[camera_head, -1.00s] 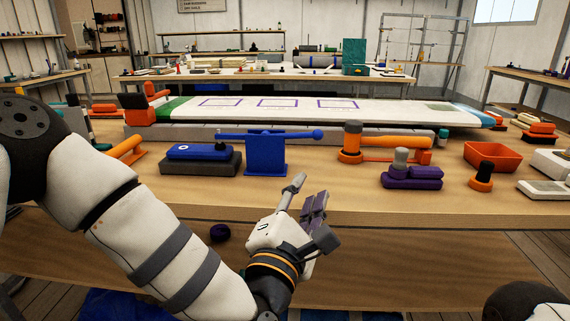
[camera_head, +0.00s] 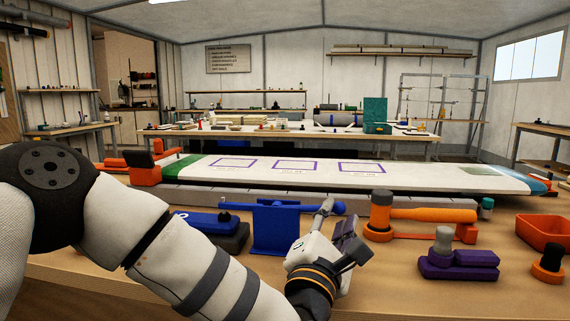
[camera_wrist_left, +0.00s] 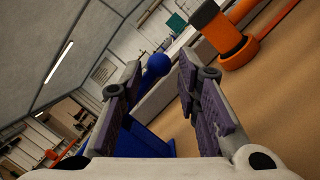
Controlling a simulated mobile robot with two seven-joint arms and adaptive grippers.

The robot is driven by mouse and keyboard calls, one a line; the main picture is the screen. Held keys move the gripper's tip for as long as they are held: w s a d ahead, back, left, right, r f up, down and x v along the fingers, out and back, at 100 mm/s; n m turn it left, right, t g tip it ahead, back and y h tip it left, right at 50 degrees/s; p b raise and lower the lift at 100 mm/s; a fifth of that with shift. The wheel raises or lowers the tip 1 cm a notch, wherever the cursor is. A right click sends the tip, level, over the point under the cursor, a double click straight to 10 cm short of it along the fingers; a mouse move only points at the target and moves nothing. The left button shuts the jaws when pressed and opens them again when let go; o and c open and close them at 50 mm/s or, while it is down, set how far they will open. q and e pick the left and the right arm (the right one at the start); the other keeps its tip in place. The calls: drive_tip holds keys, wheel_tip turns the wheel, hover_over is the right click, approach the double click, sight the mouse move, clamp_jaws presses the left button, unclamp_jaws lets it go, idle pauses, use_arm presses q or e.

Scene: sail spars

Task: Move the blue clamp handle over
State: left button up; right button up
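The blue clamp (camera_head: 274,232) stands upright on the near workbench. Its blue handle (camera_head: 290,206) lies roughly level across the top, with a ball at its right end. My left gripper (camera_head: 337,222) is at that right end and partly covers the handle. In the left wrist view, my left gripper (camera_wrist_left: 158,105) is open, with its two padded fingers apart. The handle's ball (camera_wrist_left: 158,64) shows beyond and between the fingertips, nearer the left finger. Part of the blue clamp body (camera_wrist_left: 147,140) shows behind the left finger. I cannot tell whether anything touches. My right gripper is out of view.
An orange clamp (camera_head: 382,215) with a level handle stands just right of my left gripper. A purple block (camera_head: 458,264), an orange tray (camera_head: 545,232) and an orange-black knob piece (camera_head: 548,262) are farther right. A long white sail panel (camera_head: 420,178) lies behind.

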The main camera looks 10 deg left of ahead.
use_arm(q)
drive_tip(key=shift+w+d, duration=0.15)
drive_tip(key=shift+w, duration=0.55)
drive_tip(key=shift+w+r, duration=0.1)
drive_tip(key=shift+r, duration=0.05)
drive_tip(key=c, duration=0.5)
drive_tip(key=shift+a+r+p, duration=0.15)
drive_tip(key=shift+r+p, duration=0.25)
drive_tip(key=shift+r, duration=0.45)
drive_tip(key=shift+a+r+p, duration=0.15)
drive_tip(key=shift+r+p, duration=0.25)
drive_tip(key=shift+r, duration=0.45)
drive_tip(key=shift+c, duration=0.5)
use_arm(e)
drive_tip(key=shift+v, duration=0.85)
use_arm(q)
drive_tip(key=shift+a+r, duration=0.1)
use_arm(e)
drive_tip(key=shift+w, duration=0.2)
use_arm(q)
drive_tip(key=a+r, duration=0.1)
drive_tip(key=r+p, duration=0.1)
drive_tip(key=r, duration=0.1)
drive_tip(key=shift+a+p, duration=0.3)
drive_tip(key=shift+a, duration=0.1)
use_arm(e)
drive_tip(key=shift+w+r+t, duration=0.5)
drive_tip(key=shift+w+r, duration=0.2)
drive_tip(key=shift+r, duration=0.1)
